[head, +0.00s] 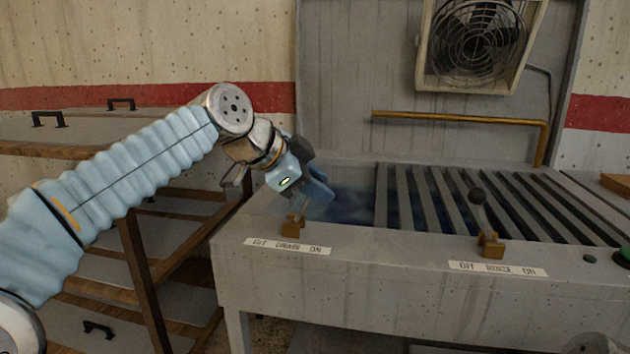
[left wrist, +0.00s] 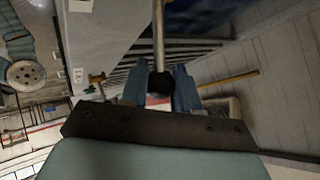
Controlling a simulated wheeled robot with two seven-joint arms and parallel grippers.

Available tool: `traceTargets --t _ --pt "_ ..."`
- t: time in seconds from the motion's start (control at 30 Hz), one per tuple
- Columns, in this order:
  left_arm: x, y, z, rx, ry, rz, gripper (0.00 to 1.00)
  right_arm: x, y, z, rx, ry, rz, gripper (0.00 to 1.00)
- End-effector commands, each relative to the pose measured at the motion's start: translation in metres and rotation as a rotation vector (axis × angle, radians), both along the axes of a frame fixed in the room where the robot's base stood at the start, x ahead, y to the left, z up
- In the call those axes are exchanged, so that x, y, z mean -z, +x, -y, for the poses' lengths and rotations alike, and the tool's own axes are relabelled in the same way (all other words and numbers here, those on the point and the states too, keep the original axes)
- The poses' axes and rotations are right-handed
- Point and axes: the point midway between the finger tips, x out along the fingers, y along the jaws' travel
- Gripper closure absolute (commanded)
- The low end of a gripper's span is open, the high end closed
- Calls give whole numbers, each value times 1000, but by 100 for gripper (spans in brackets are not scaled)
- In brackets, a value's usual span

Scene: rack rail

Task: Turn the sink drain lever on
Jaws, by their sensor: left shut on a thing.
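The drain lever's brass base (head: 292,226) stands on the front ledge of the grey sink, behind a white label (head: 289,247) with OFF at left and ON at right. My left gripper (head: 318,192) is just above and slightly right of this base and hides the lever's upper part in the head view. In the left wrist view, the blue fingers of my left gripper (left wrist: 159,78) are shut on the lever's black knob (left wrist: 160,83). The lever's metal rod (left wrist: 159,35) runs away from the knob. My right gripper is not in view.
A second lever with a black knob (head: 477,196) stands further right on the ledge, with its own OFF/ON label (head: 497,269). Grey slats (head: 432,198) cover the sink's right part. A brass pipe (head: 455,117) and fan (head: 480,42) are behind. Shelving (head: 160,242) stands left.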

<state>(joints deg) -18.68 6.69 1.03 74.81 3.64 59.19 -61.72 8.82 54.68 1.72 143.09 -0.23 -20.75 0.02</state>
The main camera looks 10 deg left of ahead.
Motion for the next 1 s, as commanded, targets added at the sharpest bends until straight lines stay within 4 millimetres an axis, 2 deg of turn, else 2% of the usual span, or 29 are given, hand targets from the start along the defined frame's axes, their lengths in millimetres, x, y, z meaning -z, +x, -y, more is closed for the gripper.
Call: traceTargets --t 0.2,0.23,0.4,0.77,1.0 --pt "1 0 2 5 0 -2 100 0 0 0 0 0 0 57" --pt "1 0 2 5 0 -2 68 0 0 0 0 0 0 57" --pt "1 0 2 4 0 -2 44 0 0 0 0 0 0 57" --pt "-5 -4 -3 0 -1 0 44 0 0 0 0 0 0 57" --pt "-36 -32 -29 0 -2 2 44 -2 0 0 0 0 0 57"
